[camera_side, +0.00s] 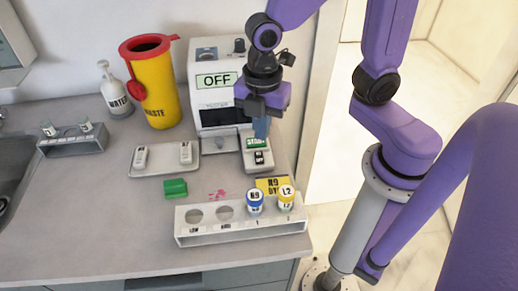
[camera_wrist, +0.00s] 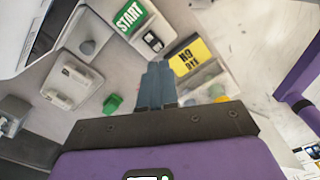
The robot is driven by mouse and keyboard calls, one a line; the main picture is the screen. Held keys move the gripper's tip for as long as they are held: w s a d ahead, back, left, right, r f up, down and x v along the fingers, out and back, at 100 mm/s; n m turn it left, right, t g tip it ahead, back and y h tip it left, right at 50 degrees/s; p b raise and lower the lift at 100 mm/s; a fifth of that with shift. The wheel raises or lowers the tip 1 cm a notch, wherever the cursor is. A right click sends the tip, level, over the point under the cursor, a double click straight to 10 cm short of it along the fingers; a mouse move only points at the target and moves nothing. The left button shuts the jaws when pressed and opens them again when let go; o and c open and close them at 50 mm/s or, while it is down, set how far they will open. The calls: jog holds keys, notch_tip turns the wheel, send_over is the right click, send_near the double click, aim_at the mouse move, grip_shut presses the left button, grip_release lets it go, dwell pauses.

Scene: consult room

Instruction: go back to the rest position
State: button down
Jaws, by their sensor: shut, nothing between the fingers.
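My gripper (camera_side: 262,128) is shut and empty. In the side view its blue-grey fingers point down close in front of the white machine (camera_side: 203,70), whose display reads OFF. The fingertips overlap the back of a small panel (camera_side: 247,163) with a green START label (camera_side: 257,142); I cannot tell the exact gap. In the wrist view the closed fingers (camera_wrist: 160,72) point past the START label (camera_wrist: 129,17) and a yellow card (camera_wrist: 189,58), with nothing between them. No rest position is marked in either view.
A rack (camera_side: 215,238) at the counter's front holds a blue-capped and a yellow-capped vial. A green block (camera_side: 175,188), a tray (camera_side: 192,166) with two white pieces, a yellow waste bin (camera_side: 158,90), a bottle (camera_side: 115,95) and another rack (camera_side: 62,147) stand left. The front-left counter is clear.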

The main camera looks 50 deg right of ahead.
jog(key=s+d+r+m, duration=0.2)
jog(key=s+d+m, duration=0.6)
jog(key=s, duration=0.2)
jog(key=shift+s+d, duration=0.3)
jog(key=shift+d, duration=0.05)
jog(key=shift+w, duration=0.1)
notch_tip(320, 180, up, 5)
jog(key=m, duration=2.2)
send_over(262, 151)
notch_tip(262, 151, down, 14)
